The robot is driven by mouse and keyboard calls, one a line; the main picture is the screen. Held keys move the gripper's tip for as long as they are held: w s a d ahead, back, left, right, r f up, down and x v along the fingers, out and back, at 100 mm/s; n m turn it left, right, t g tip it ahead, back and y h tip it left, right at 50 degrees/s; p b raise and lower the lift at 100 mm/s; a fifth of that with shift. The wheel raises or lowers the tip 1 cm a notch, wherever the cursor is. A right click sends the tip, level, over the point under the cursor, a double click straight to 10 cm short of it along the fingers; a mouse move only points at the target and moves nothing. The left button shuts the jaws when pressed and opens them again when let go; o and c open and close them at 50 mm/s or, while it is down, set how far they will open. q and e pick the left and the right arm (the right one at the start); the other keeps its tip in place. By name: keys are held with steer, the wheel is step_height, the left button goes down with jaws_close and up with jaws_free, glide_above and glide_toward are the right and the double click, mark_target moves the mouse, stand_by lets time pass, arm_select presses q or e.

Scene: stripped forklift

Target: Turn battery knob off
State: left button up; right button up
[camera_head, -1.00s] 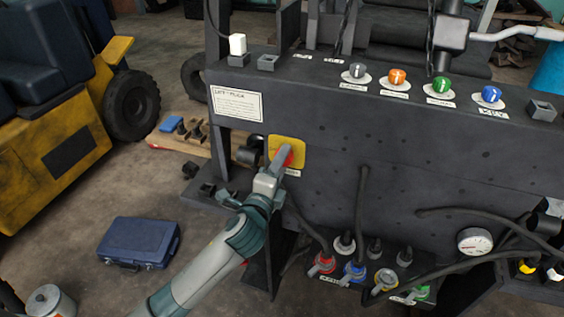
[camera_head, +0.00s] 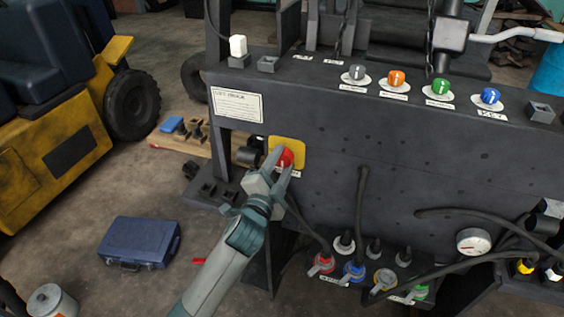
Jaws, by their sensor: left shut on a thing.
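The red battery knob (camera_head: 286,157) sits on a yellow plate (camera_head: 289,144) at the left end of the dark panel's front face. My left gripper (camera_head: 282,162) reaches up to it from below, with one finger on each side of the knob. It is shut on the knob. Part of the knob and the lower part of the plate are hidden by the fingers. My right gripper does not show.
The dark panel (camera_head: 400,150) carries grey, orange, green and blue knobs (camera_head: 490,96) on top. Hoses and coloured connectors (camera_head: 354,271) are below, right of my arm. A blue case (camera_head: 139,242) lies on the floor at left.

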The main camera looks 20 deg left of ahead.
arm_select(q)
steer(key=o, duration=1.1)
steer(key=shift+c, duration=0.2)
steer(key=shift+s+f, duration=0.15)
steer(key=shift+s, duration=0.25)
steer(key=s+b, duration=0.4)
steer(key=s, duration=1.2)
steer(key=shift+s+a, duration=0.3)
steer(key=shift+a, duration=0.05)
